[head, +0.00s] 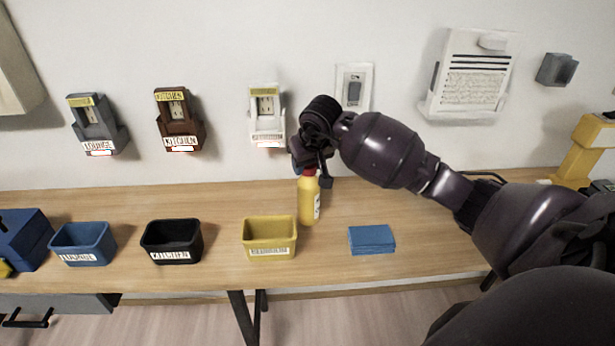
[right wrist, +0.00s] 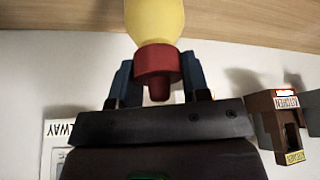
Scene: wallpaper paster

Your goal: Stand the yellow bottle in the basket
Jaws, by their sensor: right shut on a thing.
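The yellow bottle (head: 309,200) with a red cap stands upright at the table, just behind and right of the yellow basket (head: 270,238). Whether its base touches the table or hangs slightly above it, I cannot tell. My right gripper (head: 311,168) is shut on its red top from above. In the right wrist view the blue fingers of the gripper (right wrist: 159,80) flank the red cap (right wrist: 156,62), with the yellow bottle body (right wrist: 155,18) beyond. The yellow basket looks empty and bears a label. My left gripper is not in view.
A black basket (head: 172,241) and a blue basket (head: 83,243) stand to the left on the wooden table (head: 345,205). A blue stack (head: 371,240) lies right of the yellow basket. Labelled outlet holders, such as the white one (head: 266,113), hang on the wall behind.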

